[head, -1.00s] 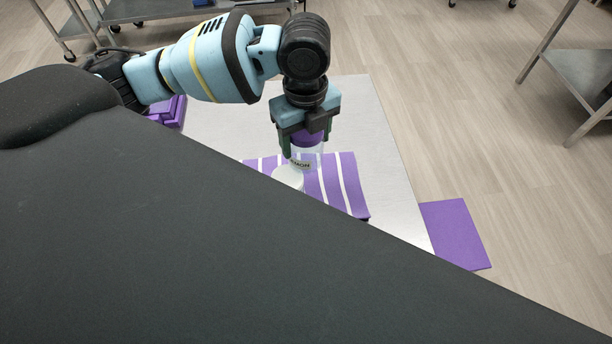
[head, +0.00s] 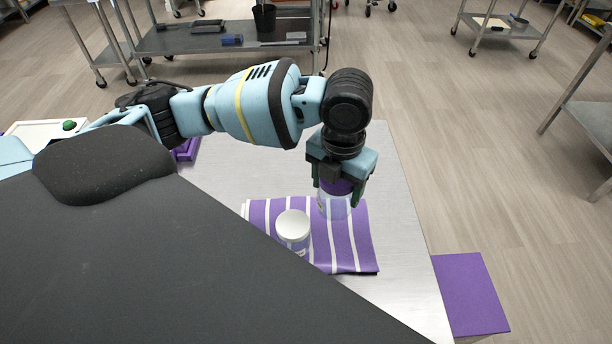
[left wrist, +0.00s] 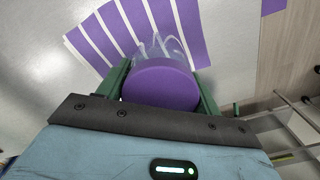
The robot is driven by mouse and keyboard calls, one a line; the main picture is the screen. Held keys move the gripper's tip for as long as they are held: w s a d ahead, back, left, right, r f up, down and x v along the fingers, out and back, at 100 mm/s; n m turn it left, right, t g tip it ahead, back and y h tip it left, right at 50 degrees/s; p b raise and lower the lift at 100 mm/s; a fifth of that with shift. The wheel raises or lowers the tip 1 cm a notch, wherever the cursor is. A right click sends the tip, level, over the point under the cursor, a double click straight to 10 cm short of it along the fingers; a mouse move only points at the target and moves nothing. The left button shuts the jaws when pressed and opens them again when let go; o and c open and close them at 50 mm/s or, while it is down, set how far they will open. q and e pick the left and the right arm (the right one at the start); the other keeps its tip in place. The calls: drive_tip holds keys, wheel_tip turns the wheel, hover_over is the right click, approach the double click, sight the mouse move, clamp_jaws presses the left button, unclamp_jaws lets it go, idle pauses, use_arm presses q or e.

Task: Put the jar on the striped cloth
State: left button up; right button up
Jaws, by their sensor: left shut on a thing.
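My left gripper (head: 342,192) is shut on a clear jar (head: 337,208) with a purple lid. In the head view the jar is upright over the right part of the purple and white striped cloth (head: 350,250). I cannot tell whether its base touches the cloth. In the left wrist view the jar's purple lid (left wrist: 160,84) sits between the green fingers, with the striped cloth (left wrist: 92,40) beyond it. A second jar with a white lid (head: 293,228) stands on the cloth to the left. My right gripper is not in view.
The cloth lies on a pale metal table (head: 405,245), with bare room to its right and behind it. A purple mat (head: 470,295) lies beyond the table's right edge. Steel carts (head: 225,40) stand at the back. My dark body covers the lower left.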

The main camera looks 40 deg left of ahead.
use_arm(q)
wheel_tip(320, 180, down, 9)
drive_tip(key=shift+f+b, duration=0.2)
drive_tip(key=shift+b, duration=0.1)
drive_tip(key=shift+f, duration=0.25)
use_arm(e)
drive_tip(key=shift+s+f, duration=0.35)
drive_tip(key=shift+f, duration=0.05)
use_arm(q)
drive_tip(key=shift+f, duration=0.1)
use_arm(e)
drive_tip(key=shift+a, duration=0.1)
use_arm(q)
drive_tip(key=shift+f, duration=0.15)
drive_tip(key=shift+s+f, duration=0.15)
drive_tip(key=shift+f, duration=0.1)
drive_tip(key=shift+c, duration=0.3)
drive_tip(key=shift+f, duration=0.25)
drive_tip(key=c, duration=0.3)
drive_tip(key=o, duration=1.4)
drive_tip(key=shift+r, duration=0.1)
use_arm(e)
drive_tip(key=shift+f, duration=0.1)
